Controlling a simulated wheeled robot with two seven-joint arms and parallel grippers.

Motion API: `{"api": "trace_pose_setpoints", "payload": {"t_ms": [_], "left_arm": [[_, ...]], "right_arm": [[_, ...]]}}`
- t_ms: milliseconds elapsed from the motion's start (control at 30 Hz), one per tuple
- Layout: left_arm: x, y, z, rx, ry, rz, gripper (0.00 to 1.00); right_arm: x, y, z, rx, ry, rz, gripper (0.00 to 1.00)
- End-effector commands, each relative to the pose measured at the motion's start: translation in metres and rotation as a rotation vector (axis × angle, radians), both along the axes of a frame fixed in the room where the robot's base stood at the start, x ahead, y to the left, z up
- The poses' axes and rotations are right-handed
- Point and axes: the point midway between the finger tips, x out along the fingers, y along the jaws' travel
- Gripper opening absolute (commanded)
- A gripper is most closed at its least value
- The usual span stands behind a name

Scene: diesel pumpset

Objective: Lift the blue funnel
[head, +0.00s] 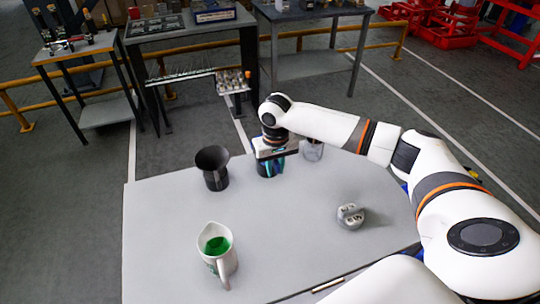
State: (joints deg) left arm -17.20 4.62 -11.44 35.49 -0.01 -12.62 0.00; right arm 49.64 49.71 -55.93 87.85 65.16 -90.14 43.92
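My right gripper (269,160) reaches in from the right and points down at the back middle of the grey table (300,235). A dark object with bright blue patches (267,169) shows right under it; I cannot tell whether this is the blue funnel or part of the gripper. The fingertips are too small and hidden to tell whether they are open or shut. A dark grey, flared, funnel-like vessel (214,169) stands upright to the left, apart from the gripper. No clearly blue funnel shows. My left gripper is out of view.
A white jug with green contents (217,249) stands at the front left. A small whitish object with dark markings (350,215) lies at the right. A clear glass-like vessel (313,150) stands just right of the gripper. The table's middle is free. Workbenches and yellow rails lie beyond.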

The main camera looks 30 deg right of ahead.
Motion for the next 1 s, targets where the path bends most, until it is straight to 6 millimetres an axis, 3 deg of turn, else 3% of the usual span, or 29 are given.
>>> {"api": "trace_pose_setpoints", "payload": {"t_ms": [33,133,533,1000], "left_arm": [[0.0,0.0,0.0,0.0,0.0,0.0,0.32],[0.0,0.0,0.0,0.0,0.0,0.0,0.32],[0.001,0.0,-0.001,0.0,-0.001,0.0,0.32],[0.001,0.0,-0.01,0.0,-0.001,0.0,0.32]], "right_arm": [[0.0,0.0,0.0,0.0,0.0,0.0,0.15],[0.0,0.0,0.0,0.0,0.0,0.0,0.0],[0.001,0.0,0.009,0.001,-0.003,0.0,0.0],[0.001,0.0,0.092,0.002,-0.004,0.0,0.0]]}}
